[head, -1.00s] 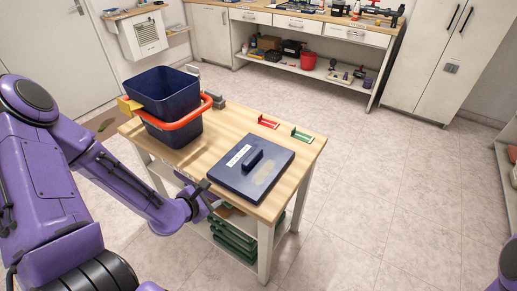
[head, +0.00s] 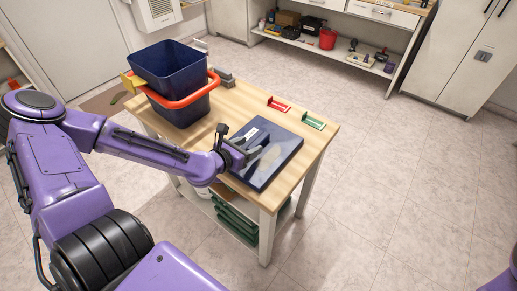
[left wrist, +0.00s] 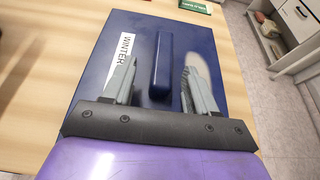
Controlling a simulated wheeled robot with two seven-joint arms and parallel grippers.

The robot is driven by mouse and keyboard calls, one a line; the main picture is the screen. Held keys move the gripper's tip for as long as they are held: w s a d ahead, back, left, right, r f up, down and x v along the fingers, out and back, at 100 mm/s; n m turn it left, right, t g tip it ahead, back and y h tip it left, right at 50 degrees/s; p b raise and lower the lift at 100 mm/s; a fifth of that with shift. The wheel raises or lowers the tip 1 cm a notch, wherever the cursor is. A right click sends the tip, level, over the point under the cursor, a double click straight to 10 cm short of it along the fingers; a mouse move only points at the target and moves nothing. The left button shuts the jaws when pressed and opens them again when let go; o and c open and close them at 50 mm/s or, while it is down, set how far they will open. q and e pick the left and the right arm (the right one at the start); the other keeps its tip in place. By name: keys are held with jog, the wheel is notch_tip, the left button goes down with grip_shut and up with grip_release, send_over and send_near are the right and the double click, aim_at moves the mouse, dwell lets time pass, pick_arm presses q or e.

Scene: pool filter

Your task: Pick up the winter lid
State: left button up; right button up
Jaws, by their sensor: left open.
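The winter lid is a flat dark blue square (head: 287,158) lying on the wooden table top. In the left wrist view the lid (left wrist: 95,85) has a white label reading WINTER, a raised bar handle (left wrist: 161,65) and a pale worn patch. My left gripper (head: 260,147) is over the lid in the head view. In the left wrist view its open fingers (left wrist: 160,75) stand on either side of the handle, with gaps to it. I cannot tell how far the fingertips are above the lid. Only a purple piece of my right arm shows at the lower right corner; its gripper is out of view.
The table (head: 235,103) also holds a dark blue bin (head: 172,85) with an orange rim, a red holder (head: 278,105) and a green holder (head: 313,121). Green items (head: 238,220) lie on the shelf below. The floor to the right is clear.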

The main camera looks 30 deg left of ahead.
aim_at(258, 141)
pick_arm(q)
jog(key=b+x, duration=0.2)
jog(key=x, duration=0.2)
jog(key=shift+w+d, duration=0.15)
jog(key=shift+w, duration=0.1)
jog(key=shift+w+d, duration=0.1)
jog(key=shift+w, duration=0.35)
jog(key=shift+r, duration=0.15)
jog(key=shift+c, duration=0.3)
grip_shut()
